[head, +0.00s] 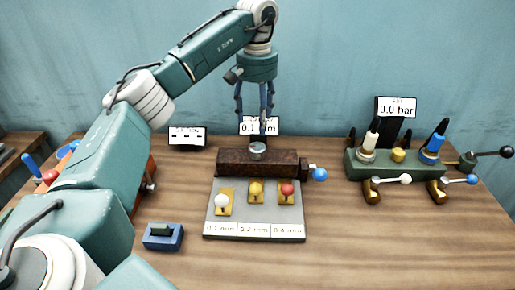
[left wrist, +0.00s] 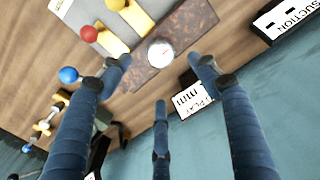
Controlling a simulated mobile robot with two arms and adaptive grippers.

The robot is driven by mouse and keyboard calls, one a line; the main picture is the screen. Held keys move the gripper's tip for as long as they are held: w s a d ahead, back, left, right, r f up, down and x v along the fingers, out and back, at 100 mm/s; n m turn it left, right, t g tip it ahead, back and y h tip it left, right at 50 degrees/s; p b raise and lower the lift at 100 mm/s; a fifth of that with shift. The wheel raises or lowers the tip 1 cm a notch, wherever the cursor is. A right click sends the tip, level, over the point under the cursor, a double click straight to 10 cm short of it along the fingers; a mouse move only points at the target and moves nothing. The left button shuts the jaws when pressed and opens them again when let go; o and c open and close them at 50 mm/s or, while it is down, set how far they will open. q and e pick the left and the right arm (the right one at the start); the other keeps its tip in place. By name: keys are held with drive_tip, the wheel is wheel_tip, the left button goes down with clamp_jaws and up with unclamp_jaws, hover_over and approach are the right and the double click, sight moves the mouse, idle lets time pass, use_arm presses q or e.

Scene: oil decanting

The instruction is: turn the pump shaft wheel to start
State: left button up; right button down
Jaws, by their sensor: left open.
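My left gripper (head: 256,108) is open and empty, pointing down above the dark brown block (head: 230,163) and its round silver-topped piece (head: 257,150). In the left wrist view its blue fingers (left wrist: 160,78) are spread, with the silver-topped piece (left wrist: 160,52) beyond them. I cannot make out a pump shaft wheel for sure. An orange-red body (head: 151,171) shows in part behind my left arm, which hides most of it. Blue and red parts (head: 48,176) show on the arm's other side. My right gripper is not in view.
A grey board (head: 256,212) with white, yellow and red knobs lies before the block. A blue block (head: 163,237) is left of it. A green valve manifold (head: 402,168) with levers stands right, below a "0.0 bar" display (head: 396,107). The front right table is clear.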

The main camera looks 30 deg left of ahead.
sight(257, 147)
use_arm(q)
wheel_tip(257, 147, down, 9)
drive_tip(key=shift+r+p, duration=0.2)
drive_tip(key=shift+p, duration=0.55)
drive_tip(key=shift+f, duration=0.6)
drive_tip(key=c, duration=1.1)
drive_tip(key=shift+c, duration=0.2)
